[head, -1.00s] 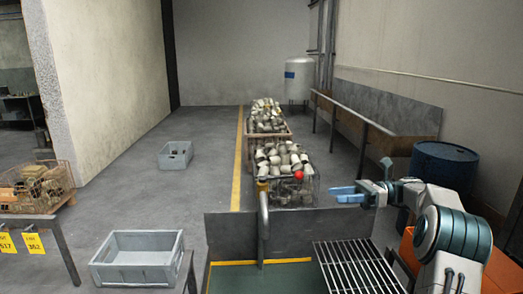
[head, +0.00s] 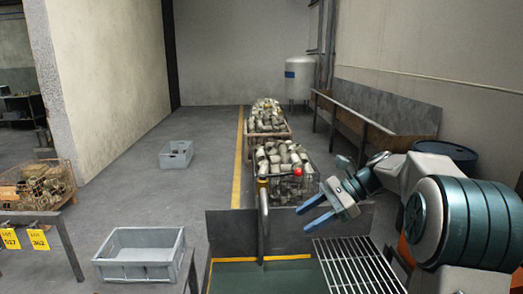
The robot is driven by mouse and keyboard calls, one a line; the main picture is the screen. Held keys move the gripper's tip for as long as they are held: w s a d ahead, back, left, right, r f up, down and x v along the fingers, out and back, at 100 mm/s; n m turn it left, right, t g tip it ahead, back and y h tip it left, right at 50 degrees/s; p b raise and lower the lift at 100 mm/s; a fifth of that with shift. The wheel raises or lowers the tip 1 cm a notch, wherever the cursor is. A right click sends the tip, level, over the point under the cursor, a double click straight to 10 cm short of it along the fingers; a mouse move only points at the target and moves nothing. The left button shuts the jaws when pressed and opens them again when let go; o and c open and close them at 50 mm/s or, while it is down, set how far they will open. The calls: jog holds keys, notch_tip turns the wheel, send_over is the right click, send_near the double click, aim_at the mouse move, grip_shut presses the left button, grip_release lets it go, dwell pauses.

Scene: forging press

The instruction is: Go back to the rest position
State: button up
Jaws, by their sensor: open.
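My gripper (head: 312,214) is in the head view, right of the middle, at the end of my arm, which comes in from the right. Its two blue fingers are apart and point left, with nothing between them. It is in the air above the far end of the metal grate (head: 352,262) and in front of the wire bins of metal parts.
A lever with a red knob (head: 298,172) stands near the gripper, beside a grey panel (head: 232,232). Wire bins (head: 283,187) of parts lie behind. A grey crate (head: 138,255) is at left, another (head: 176,154) on the floor. A blue barrel (head: 445,153) is partly hidden by my arm.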

jog(key=s+d+f+n+t+h, duration=0.1)
jog(key=s+n+h, duration=0.4)
jog(key=s, duration=0.7)
jog(key=s+d+f+n+t+h, duration=0.2)
jog(key=s+f+n+t+h, duration=0.2)
jog(key=s+n, duration=0.6)
notch_tip(320, 180, down, 3)
jog(key=s+h, duration=0.2)
jog(key=shift+s+r, duration=0.2)
jog(key=shift+s, duration=0.2)
